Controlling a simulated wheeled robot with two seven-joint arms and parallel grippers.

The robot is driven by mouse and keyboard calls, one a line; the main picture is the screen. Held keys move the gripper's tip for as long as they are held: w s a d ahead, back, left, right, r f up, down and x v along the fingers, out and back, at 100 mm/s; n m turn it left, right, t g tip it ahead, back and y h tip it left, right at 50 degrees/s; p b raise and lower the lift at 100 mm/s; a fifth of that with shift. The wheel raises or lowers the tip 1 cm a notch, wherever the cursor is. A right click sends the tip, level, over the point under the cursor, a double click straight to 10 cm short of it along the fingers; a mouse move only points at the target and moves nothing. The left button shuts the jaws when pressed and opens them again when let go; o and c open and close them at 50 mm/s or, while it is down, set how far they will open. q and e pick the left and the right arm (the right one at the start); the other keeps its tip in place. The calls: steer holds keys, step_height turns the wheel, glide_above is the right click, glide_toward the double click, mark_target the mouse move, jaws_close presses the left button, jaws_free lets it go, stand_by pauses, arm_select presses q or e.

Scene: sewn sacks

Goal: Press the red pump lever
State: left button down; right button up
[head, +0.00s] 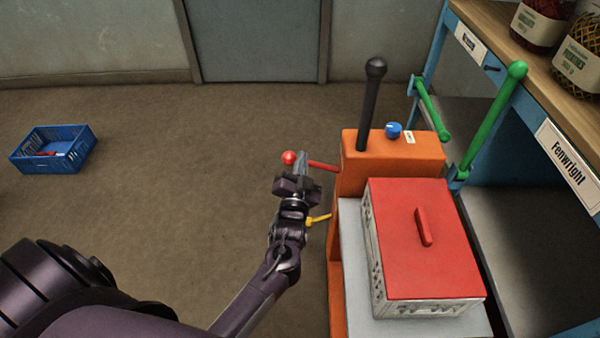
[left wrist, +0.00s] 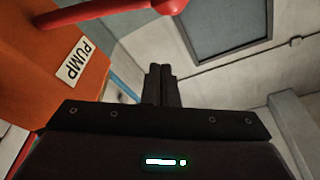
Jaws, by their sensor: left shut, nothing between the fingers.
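The red pump lever (head: 322,166) sticks out to the left from the orange pump body (head: 395,158) and ends in a red ball knob. In the left wrist view the lever (left wrist: 95,11) crosses the top, near a label reading PUMP (left wrist: 77,61). My left gripper (head: 301,163) is shut and empty, beside the knob. In the left wrist view its closed fingers (left wrist: 160,84) point up below the knob (left wrist: 170,5); I cannot tell whether they touch the lever. My right gripper is not in view.
A yellow lever (head: 318,219) sits lower on the orange body. A black upright handle (head: 371,105), blue knob (head: 393,130) and red-lidded box (head: 415,240) stand right. Green bars (head: 492,118) edge the shelf (head: 555,75). A blue crate (head: 52,150) lies on open floor, left.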

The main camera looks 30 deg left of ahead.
mark_target(296, 157)
arm_select(q)
steer(key=w+a+f, duration=0.2)
steer(key=w+a, duration=0.1)
steer(key=shift+a+f, duration=0.1)
steer(key=shift+f, duration=0.1)
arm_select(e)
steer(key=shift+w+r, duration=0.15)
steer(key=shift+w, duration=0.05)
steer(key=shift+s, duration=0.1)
arm_select(q)
steer(key=shift+f, duration=0.1)
